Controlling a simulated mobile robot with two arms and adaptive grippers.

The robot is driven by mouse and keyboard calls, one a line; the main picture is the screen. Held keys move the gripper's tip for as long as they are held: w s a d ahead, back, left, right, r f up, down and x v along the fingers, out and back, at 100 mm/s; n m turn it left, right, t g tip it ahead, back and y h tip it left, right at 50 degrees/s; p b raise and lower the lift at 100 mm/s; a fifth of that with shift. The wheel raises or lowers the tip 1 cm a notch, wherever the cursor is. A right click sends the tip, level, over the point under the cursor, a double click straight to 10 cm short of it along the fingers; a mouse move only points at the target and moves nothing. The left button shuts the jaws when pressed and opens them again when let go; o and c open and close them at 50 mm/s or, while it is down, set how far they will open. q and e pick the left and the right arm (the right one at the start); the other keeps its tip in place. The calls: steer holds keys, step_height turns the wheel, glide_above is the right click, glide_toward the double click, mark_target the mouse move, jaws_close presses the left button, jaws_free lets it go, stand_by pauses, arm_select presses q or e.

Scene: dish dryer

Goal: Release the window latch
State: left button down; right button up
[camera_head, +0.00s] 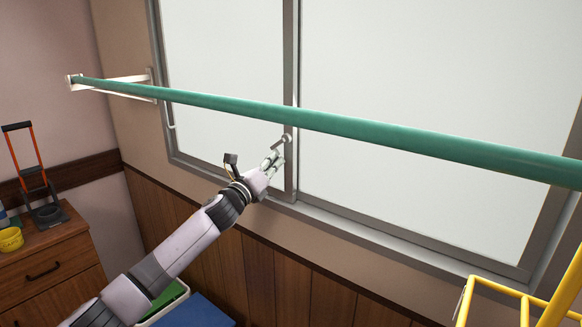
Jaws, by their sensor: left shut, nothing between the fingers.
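The window (430,175) has two frosted panes in a grey frame. The window latch (286,139) is a small light lever on the grey upright between the panes, just below the green rod. My left gripper (276,156) is shut and empty, with its fingertips right beside the latch, a little below and left of it. I cannot tell whether the fingertips touch the latch. My right gripper is not in view.
A green rod (330,122) crosses in front of the window, close above the gripper, on a white bracket (120,86). A wooden cabinet (45,265) with a yellow cup (11,239) stands at left. A yellow frame (496,287) is at lower right. A blue item (197,312) lies low.

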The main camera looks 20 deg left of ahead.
arm_select(q)
step_height(320, 180, down, 4)
steer(key=a+m+h+b, duration=0.2)
steer(key=m+b, duration=0.4)
steer(key=b, duration=0.1)
steer(key=r+b+v, duration=0.1)
steer(key=v, duration=0.8)
steer(key=shift+a, duration=0.25)
steer(key=shift+f, duration=0.1)
